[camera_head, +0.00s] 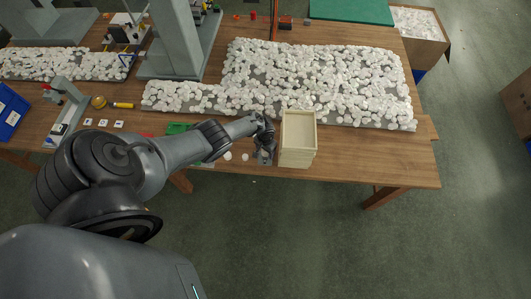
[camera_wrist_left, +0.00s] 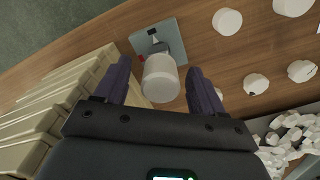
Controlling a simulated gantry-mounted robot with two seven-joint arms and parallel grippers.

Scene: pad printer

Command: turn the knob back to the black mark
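In the left wrist view a white round knob (camera_wrist_left: 160,80) stands on a small grey plate (camera_wrist_left: 172,32). A black mark (camera_wrist_left: 153,34) shows on the plate above the knob in the picture, and a small red mark (camera_wrist_left: 140,58) shows at its left. My left gripper (camera_wrist_left: 157,75) is open, with one dark finger on each side of the knob and a gap to both. In the head view my left gripper (camera_head: 264,157) points down at the table's front edge beside a stack of trays; the knob cannot be made out there. My right gripper is not in view.
The stack of pale trays (camera_head: 298,157) stands close right of the left gripper. Loose white pieces (camera_head: 245,156) lie to its left. A wide heap of white pieces (camera_head: 310,80) covers the table behind. The table's front right (camera_head: 380,160) is clear.

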